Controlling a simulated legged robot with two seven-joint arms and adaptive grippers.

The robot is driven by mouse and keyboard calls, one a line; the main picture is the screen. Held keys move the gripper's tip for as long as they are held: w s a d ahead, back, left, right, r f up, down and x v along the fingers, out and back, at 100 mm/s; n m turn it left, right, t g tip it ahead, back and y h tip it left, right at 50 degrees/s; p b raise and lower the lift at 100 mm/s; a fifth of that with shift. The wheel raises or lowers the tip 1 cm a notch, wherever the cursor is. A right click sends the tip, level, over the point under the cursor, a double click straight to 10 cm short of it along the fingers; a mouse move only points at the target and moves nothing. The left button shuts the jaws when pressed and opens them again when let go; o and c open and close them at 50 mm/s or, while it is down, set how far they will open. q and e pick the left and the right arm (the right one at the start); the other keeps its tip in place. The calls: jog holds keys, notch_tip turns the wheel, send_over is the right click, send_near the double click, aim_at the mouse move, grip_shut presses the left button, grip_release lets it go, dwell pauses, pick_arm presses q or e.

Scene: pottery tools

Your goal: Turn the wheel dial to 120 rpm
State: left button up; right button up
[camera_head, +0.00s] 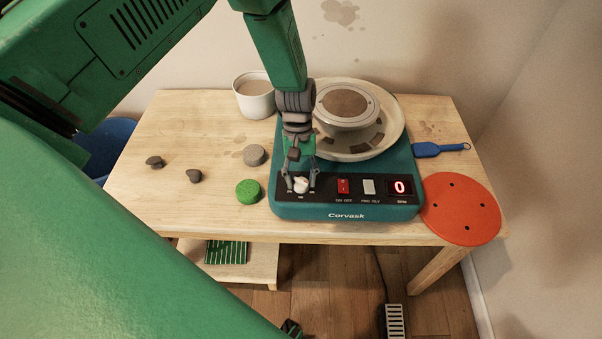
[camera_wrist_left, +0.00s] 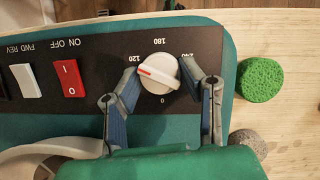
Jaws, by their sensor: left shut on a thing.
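The white wheel dial (camera_wrist_left: 158,73) sits on the black control panel of the teal pottery wheel (camera_head: 290,208). It also shows in the head view (camera_head: 301,185). Its red mark points left in the wrist view, near the printed 120; 180, 240 and 0 also show around it. My left gripper (camera_head: 301,188) is shut on the dial, one finger on each side, also in the wrist view (camera_wrist_left: 168,88). The red rpm display (camera_head: 400,187) reads 0. The red on/off switch (camera_head: 343,186) is beside the dial. A dark part at the bottom edge may be my right gripper.
A green sponge (camera_head: 248,191) and grey clay lump (camera_head: 254,155) lie left of the wheel. A mug (camera_head: 255,98) stands behind. A red disc (camera_head: 460,208) and blue tool (camera_head: 440,149) lie at right. A white switch (camera_head: 368,187) is on the panel. The table's left front is clear.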

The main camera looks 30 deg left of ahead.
pick_arm(q)
jog(key=shift+w+m+y, duration=0.1)
jog(key=shift+m+y, duration=0.4)
jog(key=shift+m, duration=0.6)
jog(key=o, duration=1.1)
jog(key=shift+w+f, duration=0.1)
jog(key=shift+o, duration=0.2)
jog(key=v, duration=1.2)
jog(key=shift+w+f, duration=0.15)
jog(key=shift+w, duration=0.15)
